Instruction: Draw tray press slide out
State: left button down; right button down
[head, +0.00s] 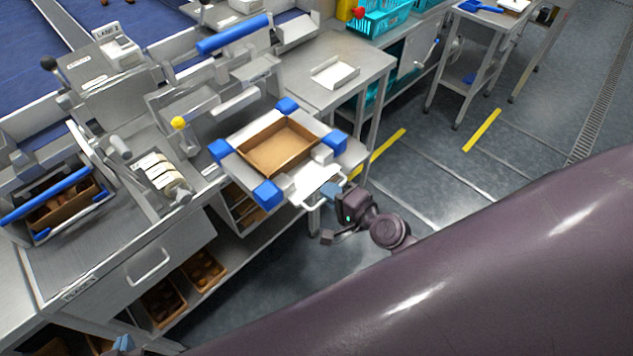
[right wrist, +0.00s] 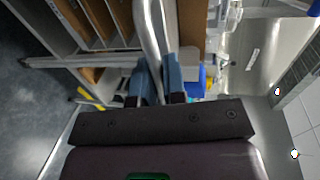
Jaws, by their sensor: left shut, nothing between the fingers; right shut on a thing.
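The tray press (head: 225,97) stands on the steel bench, with a blue lever bar above it. Its slide (head: 234,163) is a flat plate with blue corner blocks, standing out in front of the press. An open brown carton (head: 250,147) lies between the blocks. My right gripper (head: 327,192) is shut on the slide's handle (head: 308,201) at the front edge. In the right wrist view, the fingers (right wrist: 160,82) close around the bar of the handle (right wrist: 150,35). My left gripper (head: 122,344) shows only its pale blue tips at the bottom left edge, shut and empty.
A second press with a blue bar and a filled carton (head: 57,213) stands at left. A drawer (head: 158,264) and cartons of dates on a shelf are below. A side table (head: 372,62) holds a white tray (head: 334,73).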

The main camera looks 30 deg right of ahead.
jog(key=shift+s+d, duration=0.25)
jog(key=shift+s, duration=0.4)
jog(key=c, duration=1.2)
grip_release()
jog(key=b+v, duration=0.2)
jog(key=v, duration=0.8)
jog(key=shift+s+d+b, duration=0.1)
jog(key=shift+s+b, duration=0.25)
